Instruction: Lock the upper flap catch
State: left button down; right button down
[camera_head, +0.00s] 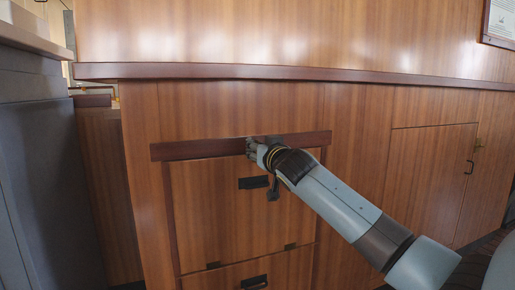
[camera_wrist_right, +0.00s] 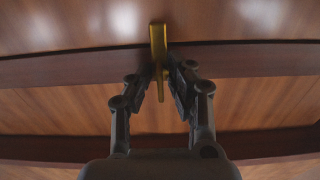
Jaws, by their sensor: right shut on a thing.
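The upper flap (camera_head: 215,215) is a wooden panel in the cabinet front, closed, with a dark recessed handle (camera_head: 254,183). A dark red rail (camera_head: 195,149) runs along its top edge. My right gripper (camera_head: 250,148) is at this rail. In the right wrist view the brass catch (camera_wrist_right: 158,45) is a narrow upright bar across the rail. The fingertips of the right gripper (camera_wrist_right: 163,85) are on both sides of its lower part, shut on it. In the head view the gripper hides most of the catch. My left gripper is not in view.
A lower flap (camera_head: 285,268) with its own dark handle sits below. A long dark red ledge (camera_head: 300,74) runs above. A cabinet door (camera_head: 430,180) with a black handle is at the right. A grey cabinet (camera_head: 40,180) stands at the left.

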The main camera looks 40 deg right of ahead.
jog(key=c, duration=1.5)
grip_release()
jog(key=shift+f, duration=0.25)
jog(key=shift+c, duration=0.2)
jog(key=shift+o, duration=0.2)
jog(key=shift+r, duration=0.1)
jog(key=shift+s, duration=0.15)
jog(key=v, duration=1.1)
jog(key=shift+s, duration=0.35)
jog(key=shift+a, duration=0.1)
